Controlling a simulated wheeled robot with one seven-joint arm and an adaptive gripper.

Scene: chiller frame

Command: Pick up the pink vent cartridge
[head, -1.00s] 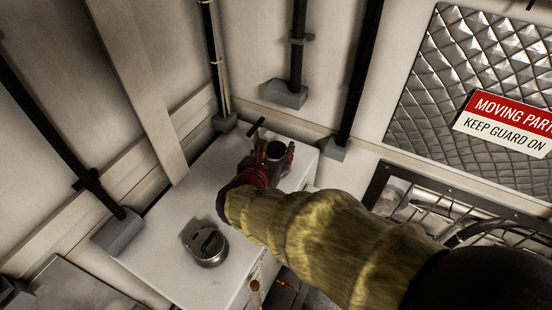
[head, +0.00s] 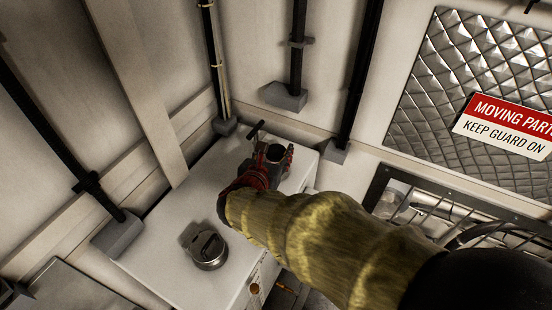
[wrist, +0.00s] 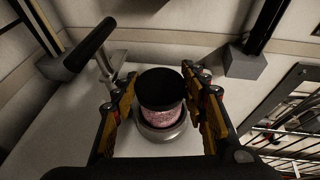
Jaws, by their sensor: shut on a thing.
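The pink vent cartridge (wrist: 163,116) is a short upright cylinder with a mottled pink side and a wide black top. In the wrist view it stands in or on a round metal seat (wrist: 180,134) on the white cabinet top; its lower end is hidden. My gripper (wrist: 160,88) has one yellow-and-black finger on either side of it and is shut on it. In the head view my gripper (head: 271,163) is at the far end of the cabinet top, and the cartridge's dark top (head: 275,150) shows between its fingers.
A T-shaped black handle (wrist: 90,44) on a metal stem stands close to the left finger. A round metal lid-like part (head: 209,250) lies nearer on the cabinet top (head: 165,225). Walls with black pipes rise behind. A wire guard (head: 430,205) is at right.

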